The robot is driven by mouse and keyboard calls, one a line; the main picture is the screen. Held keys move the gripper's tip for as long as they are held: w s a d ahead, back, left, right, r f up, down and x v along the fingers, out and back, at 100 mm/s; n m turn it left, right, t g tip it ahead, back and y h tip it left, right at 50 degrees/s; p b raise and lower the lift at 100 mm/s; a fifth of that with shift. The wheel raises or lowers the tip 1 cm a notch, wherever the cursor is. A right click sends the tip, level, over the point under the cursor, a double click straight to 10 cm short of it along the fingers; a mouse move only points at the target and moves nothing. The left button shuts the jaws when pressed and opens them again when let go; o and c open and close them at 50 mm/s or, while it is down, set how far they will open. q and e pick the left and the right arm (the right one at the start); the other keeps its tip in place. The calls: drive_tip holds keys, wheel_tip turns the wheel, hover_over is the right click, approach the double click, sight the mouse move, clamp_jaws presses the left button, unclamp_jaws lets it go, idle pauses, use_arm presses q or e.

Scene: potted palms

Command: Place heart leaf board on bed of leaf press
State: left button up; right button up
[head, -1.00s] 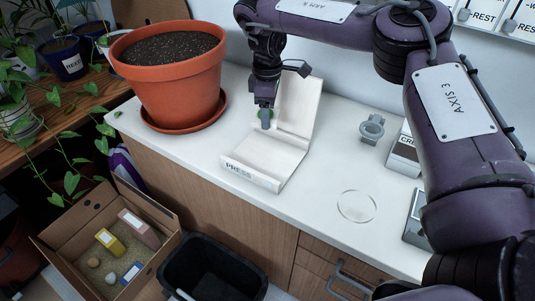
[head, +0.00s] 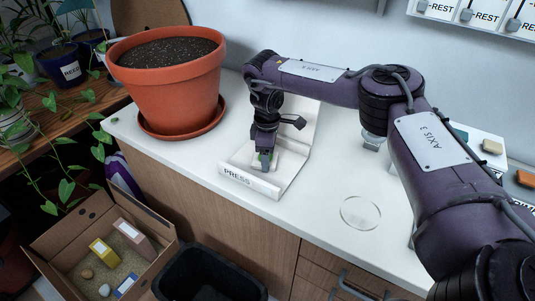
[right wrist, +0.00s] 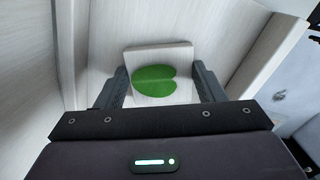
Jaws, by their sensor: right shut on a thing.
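The leaf press (head: 283,184) is a white open stand with a low bed marked PRESS and an upright back plate, on the white counter. My right gripper (head: 264,163) points down over the bed. In the right wrist view, its two fingers (right wrist: 160,88) close on both sides of the heart leaf board (right wrist: 158,58), a pale square with a green heart-shaped leaf on it. In the head view the board is mostly hidden by the gripper. The board is over or on the bed; I cannot tell if it touches. My left gripper is not in view.
A large terracotta pot (head: 168,85) on a saucer stands left of the press. A clear round disc (head: 361,212) lies on the counter to the right. A cardboard box (head: 65,245) and a black bin (head: 208,273) stand below the front edge. Bare counter lies between press and disc.

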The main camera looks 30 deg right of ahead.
drive_tip(key=o, duration=1)
drive_tip(key=shift+f, duration=0.15)
wheel_tip(320, 180, up, 12)
drive_tip(key=p, duration=0.2)
drive_tip(key=shift+r+p, duration=0.2)
drive_tip(key=shift+p, duration=0.1)
